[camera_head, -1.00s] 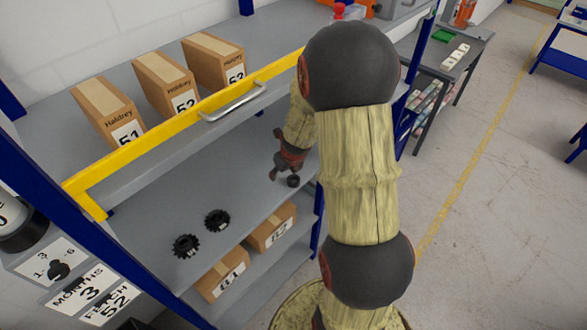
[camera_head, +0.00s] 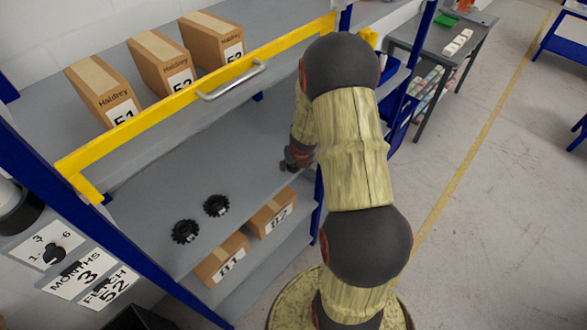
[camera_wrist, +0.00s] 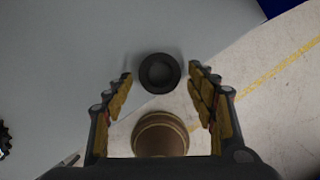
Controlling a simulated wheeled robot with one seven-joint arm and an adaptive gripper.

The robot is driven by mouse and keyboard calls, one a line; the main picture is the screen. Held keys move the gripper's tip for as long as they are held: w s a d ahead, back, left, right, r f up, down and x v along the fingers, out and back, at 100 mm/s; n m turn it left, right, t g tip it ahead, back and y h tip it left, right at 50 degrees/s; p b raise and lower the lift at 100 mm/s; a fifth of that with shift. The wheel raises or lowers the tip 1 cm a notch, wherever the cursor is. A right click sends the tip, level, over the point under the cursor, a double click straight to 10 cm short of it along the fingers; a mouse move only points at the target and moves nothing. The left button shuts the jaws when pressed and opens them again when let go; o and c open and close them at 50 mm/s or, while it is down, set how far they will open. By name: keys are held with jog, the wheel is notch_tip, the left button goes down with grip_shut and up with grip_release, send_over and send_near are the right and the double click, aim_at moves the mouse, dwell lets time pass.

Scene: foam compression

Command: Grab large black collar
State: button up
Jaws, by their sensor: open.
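The black collar (camera_wrist: 160,73) is a dark ring lying on the grey shelf (camera_head: 150,205), near its front edge. In the wrist view it sits just beyond the fingertips, roughly centred between them and apart from both. My gripper (camera_wrist: 160,80) is open and empty, with one finger on each side. In the head view my gripper (camera_head: 290,165) is over the right part of the shelf, partly behind my arm, and the collar cannot be made out there.
Two black gears (camera_head: 185,231) (camera_head: 217,205) stand on the shelf to the left. Boxes (camera_head: 222,262) sit on the shelf below. A yellow bar (camera_head: 150,115) with a handle crosses above, in front of the upper-shelf boxes (camera_head: 103,92). A blue post (camera_head: 318,200) stands at the right.

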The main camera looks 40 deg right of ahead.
jog(key=shift+c, duration=1.3)
jog(key=c, duration=1)
jog(key=shift+r, duration=0.15)
